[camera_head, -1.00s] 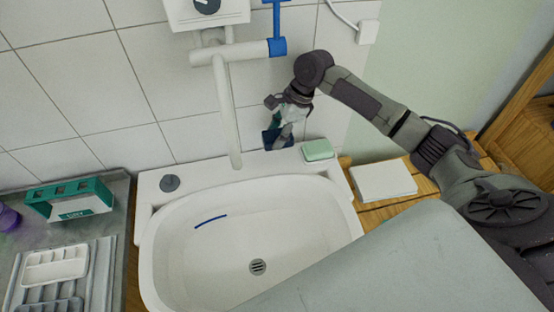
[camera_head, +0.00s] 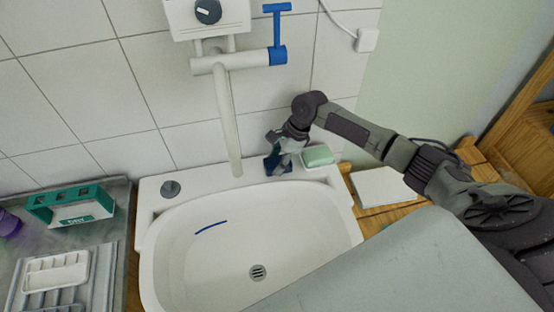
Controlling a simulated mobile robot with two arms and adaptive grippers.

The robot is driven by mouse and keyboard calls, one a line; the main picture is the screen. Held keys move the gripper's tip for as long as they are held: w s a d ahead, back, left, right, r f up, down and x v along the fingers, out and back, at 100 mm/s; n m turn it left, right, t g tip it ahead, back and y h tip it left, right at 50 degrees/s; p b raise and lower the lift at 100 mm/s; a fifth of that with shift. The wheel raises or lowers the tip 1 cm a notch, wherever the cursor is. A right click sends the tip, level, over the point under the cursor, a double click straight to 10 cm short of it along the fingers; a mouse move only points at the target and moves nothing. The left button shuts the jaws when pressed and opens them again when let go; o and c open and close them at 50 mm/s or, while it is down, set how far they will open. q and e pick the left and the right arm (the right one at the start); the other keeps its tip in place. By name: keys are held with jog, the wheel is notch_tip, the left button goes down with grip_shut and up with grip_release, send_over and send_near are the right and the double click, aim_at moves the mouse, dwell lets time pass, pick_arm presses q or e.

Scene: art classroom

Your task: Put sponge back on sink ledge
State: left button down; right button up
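My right gripper (camera_head: 284,150) is low over the back ledge of the white sink (camera_head: 192,179), right of the tap spout. A small dark blue block (camera_head: 271,164) sits at its fingertips and moves with them; it looks like the sponge, though the fingers hide part of it. The block is at the ledge, but I cannot tell whether it touches it. A pale green block with a white underside (camera_head: 317,156) lies on the ledge just right of the gripper. My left gripper is not in view.
The white tap (camera_head: 229,120) with a blue handle (camera_head: 278,55) hangs over the basin. A grey knob (camera_head: 170,188) is on the ledge's left. A green and white box (camera_head: 71,204) and a white tray (camera_head: 56,272) stand left. A white slab (camera_head: 384,186) lies right.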

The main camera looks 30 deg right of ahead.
jog(key=o, duration=0.4)
jog(key=v, duration=1.2)
jog(key=shift+r+b, duration=0.15)
jog(key=shift+b, duration=0.25)
